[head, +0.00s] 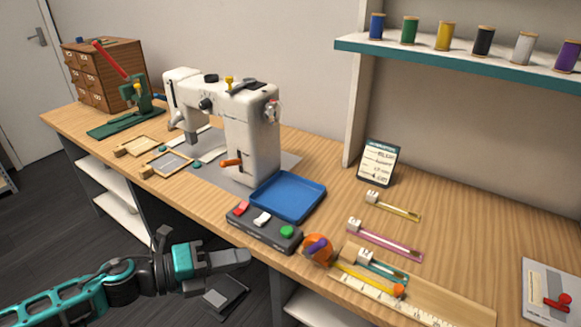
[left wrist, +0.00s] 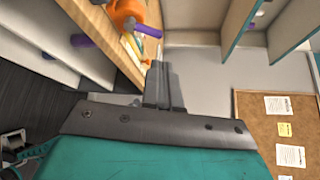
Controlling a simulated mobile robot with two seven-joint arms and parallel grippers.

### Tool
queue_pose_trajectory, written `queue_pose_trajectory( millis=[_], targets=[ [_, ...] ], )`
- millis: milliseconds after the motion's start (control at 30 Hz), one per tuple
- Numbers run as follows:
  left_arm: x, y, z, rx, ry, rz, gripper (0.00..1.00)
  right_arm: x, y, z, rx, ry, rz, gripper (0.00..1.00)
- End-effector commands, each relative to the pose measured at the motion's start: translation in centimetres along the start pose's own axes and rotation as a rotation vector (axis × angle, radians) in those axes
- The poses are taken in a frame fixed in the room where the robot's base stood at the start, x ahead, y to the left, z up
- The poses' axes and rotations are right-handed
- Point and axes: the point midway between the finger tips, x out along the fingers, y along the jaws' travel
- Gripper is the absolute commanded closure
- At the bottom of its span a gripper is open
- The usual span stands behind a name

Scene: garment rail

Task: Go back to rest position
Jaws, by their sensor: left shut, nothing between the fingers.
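My left gripper (head: 243,258) is shut and empty. In the head view it hangs in the air in front of the worktable's front edge, left of and below the button box (head: 263,226), touching nothing that I can see. Its closed fingers also show in the left wrist view (left wrist: 158,82), with the table edge and an orange item with a purple part (left wrist: 138,18) beyond them. My right gripper is not in either view.
The wooden worktable (head: 455,215) carries a white sewing machine (head: 252,135), a blue tray (head: 288,196), an orange and purple item (head: 317,248) and a ruler (head: 385,302) near the front edge. A shelf (head: 400,52) with thread spools hangs above. Open floor lies at left.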

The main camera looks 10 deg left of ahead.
Motion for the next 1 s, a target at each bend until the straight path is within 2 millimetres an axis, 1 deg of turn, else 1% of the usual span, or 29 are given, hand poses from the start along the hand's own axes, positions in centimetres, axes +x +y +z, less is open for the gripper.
queue_pose_trajectory(
  millis=[67,167,267,300,367,400,467,500,567,600,700,800,833,1000],
  targets=[
    [0.1,0.1,-0.1,-0.027,-0.014,-0.006,1.00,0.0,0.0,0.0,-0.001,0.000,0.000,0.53],
    [0.7,0.3,-0.5,-0.160,-0.083,-0.033,1.00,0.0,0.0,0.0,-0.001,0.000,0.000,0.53],
    [1.1,1.3,-1.1,-0.428,-0.221,-0.073,1.00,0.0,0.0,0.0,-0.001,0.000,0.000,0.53],
    [1.2,2.1,-1.5,-0.567,-0.291,-0.087,1.00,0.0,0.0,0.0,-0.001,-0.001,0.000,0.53],
    [1.0,3.6,-2.2,-0.789,-0.401,-0.102,1.00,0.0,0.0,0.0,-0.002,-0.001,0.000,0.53],
    [0.7,4.9,-2.9,-0.938,-0.474,-0.108,1.00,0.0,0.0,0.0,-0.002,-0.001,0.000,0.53],
    [0.2,6.8,-4.2,-1.157,-0.577,-0.113,1.00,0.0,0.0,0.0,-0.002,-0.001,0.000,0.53],
    [-0.2,8.0,-5.3,-1.294,-0.640,-0.113,1.00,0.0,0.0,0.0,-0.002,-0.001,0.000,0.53],
    [-0.8,9.7,-7.1,-1.480,-0.728,-0.108,1.00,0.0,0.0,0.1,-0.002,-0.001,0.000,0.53],
    [-1.1,10.7,-8.3,-1.591,-0.777,-0.105,1.00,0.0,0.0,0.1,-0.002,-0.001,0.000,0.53],
    [-1.8,12.4,-10.9,-1.801,-0.873,-0.094,1.00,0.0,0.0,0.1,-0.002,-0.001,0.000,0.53],
    [-2.1,13.2,-12.5,-1.919,-0.925,-0.086,1.00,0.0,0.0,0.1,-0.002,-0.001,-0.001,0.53],
    [-2.2,13.3,-12.8,-1.939,-0.934,-0.085,1.00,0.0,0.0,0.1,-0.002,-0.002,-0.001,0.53],
    [-2.2,13.4,-13.0,-1.957,-0.941,-0.085,1.00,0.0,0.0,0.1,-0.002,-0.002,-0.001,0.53]
  ],
)
